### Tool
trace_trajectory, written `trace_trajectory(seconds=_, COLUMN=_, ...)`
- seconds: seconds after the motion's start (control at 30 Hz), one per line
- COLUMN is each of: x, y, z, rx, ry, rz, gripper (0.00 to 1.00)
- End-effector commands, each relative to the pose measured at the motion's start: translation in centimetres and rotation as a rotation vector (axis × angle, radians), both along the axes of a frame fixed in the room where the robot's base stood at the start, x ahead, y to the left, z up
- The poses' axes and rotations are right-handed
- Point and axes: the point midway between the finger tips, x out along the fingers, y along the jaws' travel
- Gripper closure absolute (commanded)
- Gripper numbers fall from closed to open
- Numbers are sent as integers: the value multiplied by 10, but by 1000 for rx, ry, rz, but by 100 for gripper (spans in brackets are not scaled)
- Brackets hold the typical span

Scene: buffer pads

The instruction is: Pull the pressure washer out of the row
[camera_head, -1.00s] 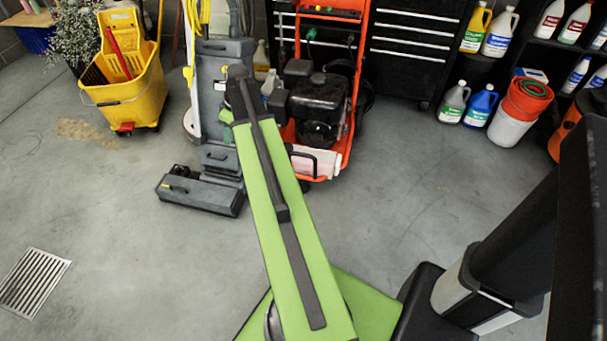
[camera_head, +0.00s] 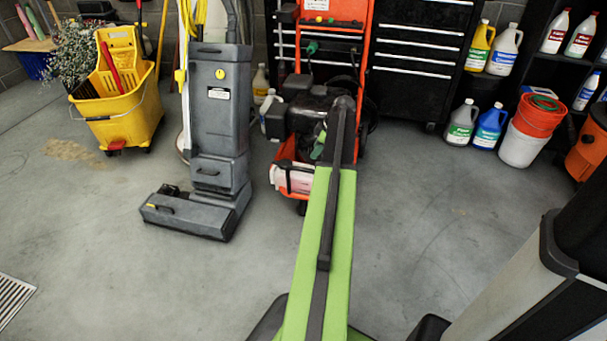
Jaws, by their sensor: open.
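The pressure washer (camera_head: 299,117) stands upright on the floor in the back row. It has an orange tube frame, a black engine and a low orange front with a pale part in it. My green arm reaches up from the bottom of the picture, and its dark joint covers the right part of the engine. A small green piece of my arm shows just left of that joint. My gripper's fingers are hidden behind the arm, so I cannot tell whether they touch the washer.
A grey upright floor cleaner (camera_head: 219,110) stands close on the washer's left. A yellow mop bucket (camera_head: 122,115) is further left. A black tool chest (camera_head: 415,60) stands behind to the right. Jugs and an orange bucket (camera_head: 538,114) are at the right. The floor in front is clear.

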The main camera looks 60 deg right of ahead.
Motion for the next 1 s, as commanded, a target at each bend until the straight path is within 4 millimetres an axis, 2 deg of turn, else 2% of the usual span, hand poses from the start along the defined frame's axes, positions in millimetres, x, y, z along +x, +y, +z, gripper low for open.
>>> trace_trajectory(seconds=0.03, x=5, y=-1, z=-20, rx=0, ry=0, rz=1, gripper=59)
trace_trajectory(seconds=0.53, x=51, y=-8, z=-120, rx=0, ry=0, rz=0, gripper=59)
trace_trajectory(seconds=0.7, x=58, y=-9, z=-132, rx=0, ry=0, rz=-1, gripper=59)
trace_trajectory(seconds=0.93, x=59, y=-9, z=-129, rx=0, ry=0, rz=-2, gripper=59)
trace_trajectory(seconds=1.0, x=59, y=-8, z=-129, rx=0, ry=0, rz=-2, gripper=65)
